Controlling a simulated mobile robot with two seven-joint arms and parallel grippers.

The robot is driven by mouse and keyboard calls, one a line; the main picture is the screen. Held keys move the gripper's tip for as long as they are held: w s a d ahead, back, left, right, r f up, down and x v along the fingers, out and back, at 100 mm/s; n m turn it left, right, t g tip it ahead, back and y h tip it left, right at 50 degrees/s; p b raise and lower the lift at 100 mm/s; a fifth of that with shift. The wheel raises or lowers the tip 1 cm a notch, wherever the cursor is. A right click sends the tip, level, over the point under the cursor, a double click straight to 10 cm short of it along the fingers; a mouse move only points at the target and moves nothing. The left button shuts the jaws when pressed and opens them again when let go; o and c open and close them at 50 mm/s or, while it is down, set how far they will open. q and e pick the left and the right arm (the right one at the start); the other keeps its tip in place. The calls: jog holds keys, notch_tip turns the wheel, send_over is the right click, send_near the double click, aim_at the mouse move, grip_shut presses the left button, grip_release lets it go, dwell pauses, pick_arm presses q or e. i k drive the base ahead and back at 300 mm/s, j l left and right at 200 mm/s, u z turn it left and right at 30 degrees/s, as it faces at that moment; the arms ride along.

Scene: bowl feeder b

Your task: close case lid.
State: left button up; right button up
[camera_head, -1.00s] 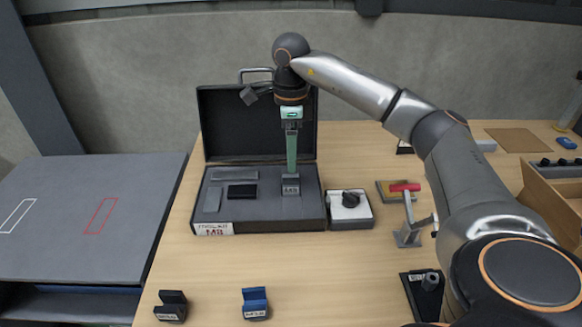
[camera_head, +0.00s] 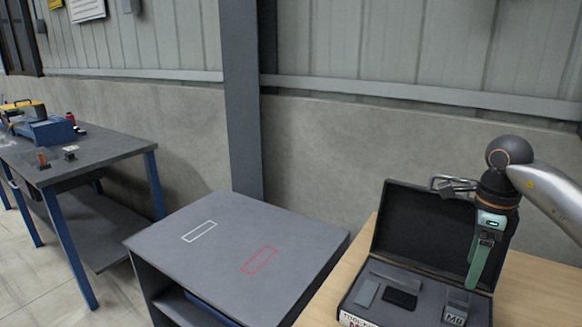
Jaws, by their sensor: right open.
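The black case stands on the wooden table at the lower right, with its lid (camera_head: 415,228) open and raised at the back. Its grey base (camera_head: 385,312) is partly cut off by the bottom edge. In the base lie a black block (camera_head: 399,298), a grey block (camera_head: 367,291) and a labelled grey block (camera_head: 456,306). My right gripper (camera_head: 473,284) is open, pointing down in front of the lid and over the right part of the base. Its green finger ends just above the labelled block; I cannot tell whether they touch. My left gripper is out of view.
A grey table (camera_head: 215,262) with a white and a red outline stands left of the wooden table (camera_head: 323,303); its top is clear. A farther bench (camera_head: 105,148) at the left holds a blue toolbox (camera_head: 50,131) and small items. A pillar stands behind.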

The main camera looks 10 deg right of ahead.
aim_at(416, 228)
jog(key=k+j, duration=0.75)
jog(key=j, duration=0.2)
